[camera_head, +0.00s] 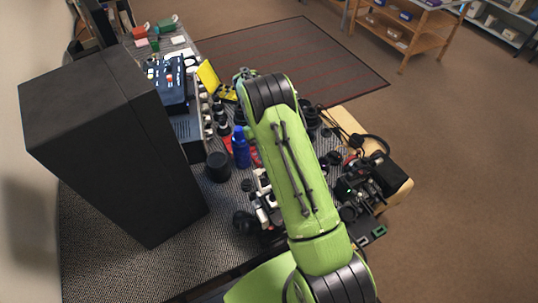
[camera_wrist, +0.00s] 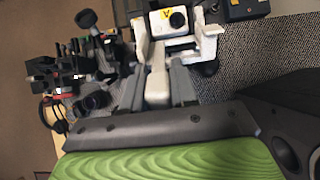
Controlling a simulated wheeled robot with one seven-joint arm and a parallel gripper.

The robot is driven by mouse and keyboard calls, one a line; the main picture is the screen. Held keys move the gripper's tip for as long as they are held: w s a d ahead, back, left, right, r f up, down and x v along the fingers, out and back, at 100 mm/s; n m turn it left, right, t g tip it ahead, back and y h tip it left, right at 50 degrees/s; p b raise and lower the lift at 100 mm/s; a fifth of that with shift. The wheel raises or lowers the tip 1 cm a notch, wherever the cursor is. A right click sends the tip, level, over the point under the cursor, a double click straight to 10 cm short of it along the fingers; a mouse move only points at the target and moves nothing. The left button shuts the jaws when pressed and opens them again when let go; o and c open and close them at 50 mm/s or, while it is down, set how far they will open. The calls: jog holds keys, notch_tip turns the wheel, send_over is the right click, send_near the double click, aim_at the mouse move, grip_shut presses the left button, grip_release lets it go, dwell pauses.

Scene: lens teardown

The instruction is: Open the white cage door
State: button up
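The white cage (camera_wrist: 205,42) is at the top middle of the wrist view, a white frame with arms, a black round part and a yellow warning label. A white bar, which looks like its door (camera_wrist: 158,84), runs between the two grey fingers of my gripper (camera_wrist: 158,78). The fingers lie close against both sides of this bar and look shut on it; the tips' contact is partly hidden. In the camera_head view, white parts of the cage (camera_head: 264,203) show left of my green arm, which hides my gripper. I cannot make out the door's hinge or how far it stands open.
A tall black box (camera_head: 110,140) stands on the table at left. A blue bottle (camera_head: 241,148) and a black cylinder (camera_head: 218,167) stand near the cage. Dark equipment (camera_head: 372,185) crowds the right side. The front-left tabletop (camera_head: 120,255) is clear.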

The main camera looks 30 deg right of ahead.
jog(key=shift+o, duration=0.4)
jog(key=shift+f, duration=0.1)
jog(key=v, duration=0.7)
jog(key=shift+b, duration=0.35)
jog(key=shift+w, duration=0.1)
